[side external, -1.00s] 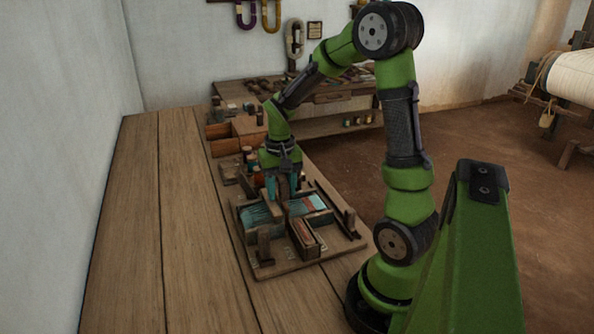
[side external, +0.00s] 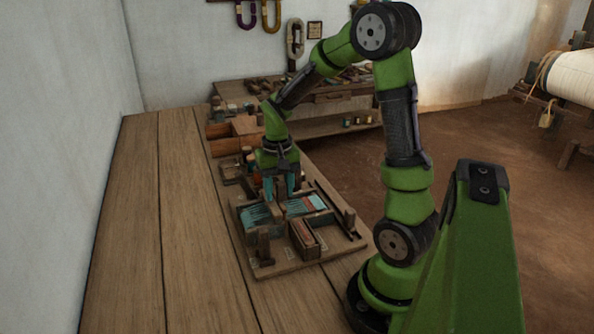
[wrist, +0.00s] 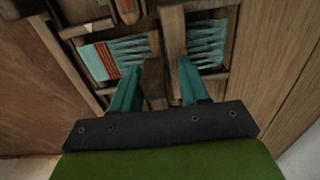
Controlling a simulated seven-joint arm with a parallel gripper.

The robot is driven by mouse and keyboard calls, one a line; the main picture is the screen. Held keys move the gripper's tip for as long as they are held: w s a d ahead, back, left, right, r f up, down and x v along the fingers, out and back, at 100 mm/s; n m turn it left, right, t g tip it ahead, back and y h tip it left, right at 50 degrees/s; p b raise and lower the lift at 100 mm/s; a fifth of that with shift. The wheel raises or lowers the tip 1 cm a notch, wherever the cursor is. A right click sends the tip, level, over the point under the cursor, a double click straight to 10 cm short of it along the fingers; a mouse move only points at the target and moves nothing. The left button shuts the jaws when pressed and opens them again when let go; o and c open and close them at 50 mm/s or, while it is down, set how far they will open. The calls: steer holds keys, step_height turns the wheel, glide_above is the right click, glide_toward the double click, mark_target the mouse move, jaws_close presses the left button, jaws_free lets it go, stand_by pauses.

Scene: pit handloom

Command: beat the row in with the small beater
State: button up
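The small loom (side external: 262,268) lies on the bench in the side external view, with its teal threads (side external: 305,206). In the wrist view, the threads (wrist: 208,42) spread on both sides of a wooden crossbar (wrist: 172,36). A red-orange woven band (wrist: 107,60) lies to the left, beside plain teal cloth. My gripper (wrist: 160,80) is low over the loom, its teal fingers apart on either side of brown wood, and it also shows in the side external view (side external: 280,192). That wood may be the small beater; I cannot tell whether the fingers press on it.
A wooden block with a red top (side external: 304,236) stands on the loom board's near side. The bench (side external: 150,220) is clear to the left. A second table (side external: 330,95) with small items stands at the back.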

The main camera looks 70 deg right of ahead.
steer(key=shift+o, duration=0.8)
steer(key=shift+d, duration=0.1)
steer(key=shift+r, duration=3.25)
steer(key=shift+s+a+f, duration=0.1)
steer(key=shift+a+f, duration=0.1)
steer(key=shift+f, duration=0.05)
steer(key=s+a+r+n+t+y, duration=0.1)
steer(key=s+a+r+n+t, duration=0.1)
steer(key=a, duration=0.6)
steer(key=s+a+r+n+t+y, duration=0.1)
steer(key=s+a+r+n+t, duration=0.2)
steer(key=s+a+r+t, duration=0.2)
steer(key=a+r, duration=0.2)
steer(key=a, duration=0.2)
steer(key=shift+a, duration=0.25)
